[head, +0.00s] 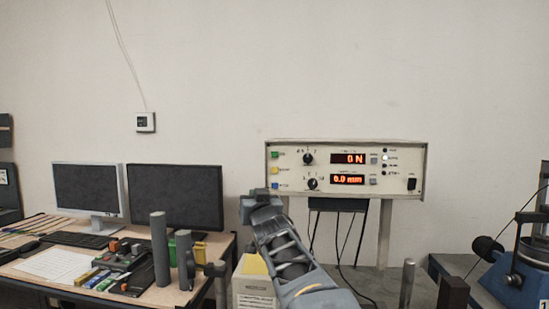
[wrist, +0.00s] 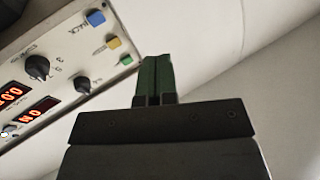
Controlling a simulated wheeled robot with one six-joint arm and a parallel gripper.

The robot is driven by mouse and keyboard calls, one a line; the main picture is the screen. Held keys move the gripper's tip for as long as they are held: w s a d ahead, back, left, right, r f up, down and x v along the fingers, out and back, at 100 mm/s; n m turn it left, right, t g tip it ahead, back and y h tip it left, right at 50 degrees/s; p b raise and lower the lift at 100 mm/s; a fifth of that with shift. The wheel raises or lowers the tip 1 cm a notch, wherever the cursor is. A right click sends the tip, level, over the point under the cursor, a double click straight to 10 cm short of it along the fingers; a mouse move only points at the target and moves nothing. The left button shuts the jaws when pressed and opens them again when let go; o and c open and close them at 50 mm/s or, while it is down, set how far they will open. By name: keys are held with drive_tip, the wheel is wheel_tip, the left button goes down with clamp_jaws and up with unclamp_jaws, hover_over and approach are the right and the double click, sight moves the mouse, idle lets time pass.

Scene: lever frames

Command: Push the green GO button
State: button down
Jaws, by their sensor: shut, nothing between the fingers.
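The green button (head: 275,155) is the top one of a column of three at the left end of a pale control box's front panel (head: 330,189). It also shows in the wrist view (wrist: 126,60), just left of my fingertips. My gripper (head: 252,199) is below the panel's lower left corner in the head view, below the green button. In the wrist view my gripper's green fingers (wrist: 155,76) are together and empty. A gap shows between them and the button in that picture; the depth between them is hard to tell.
A yellow button (head: 275,170) and a blue button (head: 276,185) sit below the green one. Knobs (head: 308,159) and red displays (head: 349,159) are to their right. A desk with monitors (head: 87,189) stands at left, and blue equipment (head: 514,281) at right.

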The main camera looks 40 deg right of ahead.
sight(275, 155)
drive_tip(key=s+d+r+n+t, duration=0.1)
drive_tip(key=d+r+t, duration=0.3)
drive_tip(key=r, duration=0.6)
drive_tip(key=shift+n+t+y, duration=0.4)
drive_tip(key=shift+n+t, duration=0.2)
drive_tip(key=shift+t, duration=0.3)
drive_tip(key=shift+d+r, duration=0.1)
drive_tip(key=shift+d, duration=0.05)
drive_tip(key=shift+w+d+p, duration=2.8)
drive_tip(key=shift+w+d, duration=0.2)
drive_tip(key=shift+w, duration=0.1)
drive_tip(key=shift+w+d, duration=0.15)
drive_tip(key=shift+w+d, duration=0.15)
drive_tip(key=shift+w, duration=0.05)
